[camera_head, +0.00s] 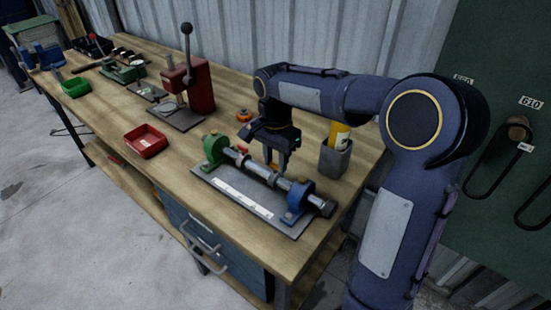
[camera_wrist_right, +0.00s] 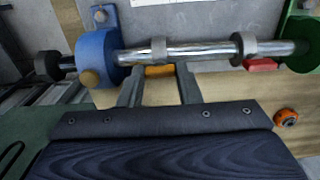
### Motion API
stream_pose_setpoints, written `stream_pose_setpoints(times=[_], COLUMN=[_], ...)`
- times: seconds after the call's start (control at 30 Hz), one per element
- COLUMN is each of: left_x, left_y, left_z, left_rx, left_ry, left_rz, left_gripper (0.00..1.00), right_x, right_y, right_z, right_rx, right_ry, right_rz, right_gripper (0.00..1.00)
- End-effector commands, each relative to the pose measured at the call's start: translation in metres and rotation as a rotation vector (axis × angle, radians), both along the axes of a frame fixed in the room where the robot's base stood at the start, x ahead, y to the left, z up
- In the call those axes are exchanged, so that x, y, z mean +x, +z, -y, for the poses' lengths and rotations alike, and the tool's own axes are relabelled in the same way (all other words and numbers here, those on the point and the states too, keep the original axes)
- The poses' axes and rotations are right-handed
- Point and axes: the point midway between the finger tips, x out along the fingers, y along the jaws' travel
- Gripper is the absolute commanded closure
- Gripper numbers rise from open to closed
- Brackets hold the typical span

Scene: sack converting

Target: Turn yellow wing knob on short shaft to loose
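The yellow wing knob (camera_wrist_right: 160,71) shows in the right wrist view beside the steel shaft (camera_wrist_right: 190,51), nearer the blue end block (camera_wrist_right: 97,57) than the green one (camera_wrist_right: 300,35). The shaft partly covers it. My right gripper (camera_wrist_right: 158,74) is open, one finger on each side of the knob; I cannot tell whether either finger touches it. In the head view my right gripper (camera_head: 277,166) points down at the back side of the shaft (camera_head: 258,168), and I cannot make out the knob there. My left gripper is not in view.
A red knob (camera_wrist_right: 262,65) sits near the green block. A grey cup with a yellow bottle (camera_head: 339,133) stands close right of my gripper. An orange round part (camera_head: 244,115) lies behind the fixture. A red press (camera_head: 190,84) and red tray (camera_head: 146,141) stand left.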

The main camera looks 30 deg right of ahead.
Motion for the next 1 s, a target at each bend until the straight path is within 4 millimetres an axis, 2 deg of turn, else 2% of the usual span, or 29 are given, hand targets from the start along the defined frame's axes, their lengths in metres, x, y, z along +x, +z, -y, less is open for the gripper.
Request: stream_pose_setpoints(times=[0.03,0.1,0.47,0.67,1.0], left_x=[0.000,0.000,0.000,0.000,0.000], left_y=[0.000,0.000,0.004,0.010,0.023], left_z=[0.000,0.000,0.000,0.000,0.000], left_rx=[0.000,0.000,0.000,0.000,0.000], left_ry=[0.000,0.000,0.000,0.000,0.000], left_rz=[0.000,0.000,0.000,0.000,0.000], left_gripper=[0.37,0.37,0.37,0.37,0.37], right_x=[0.000,0.000,0.000,0.000,0.000], right_y=[0.000,0.000,0.001,0.002,0.002], right_z=[0.000,0.000,0.000,0.000,0.000], right_rx=[0.000,0.000,0.000,0.000,0.000], right_ry=[0.000,0.000,0.063,0.192,0.507], right_rz=[0.000,0.000,0.000,-0.001,0.000], right_gripper=[0.84,0.92,0.92,0.92,0.92])
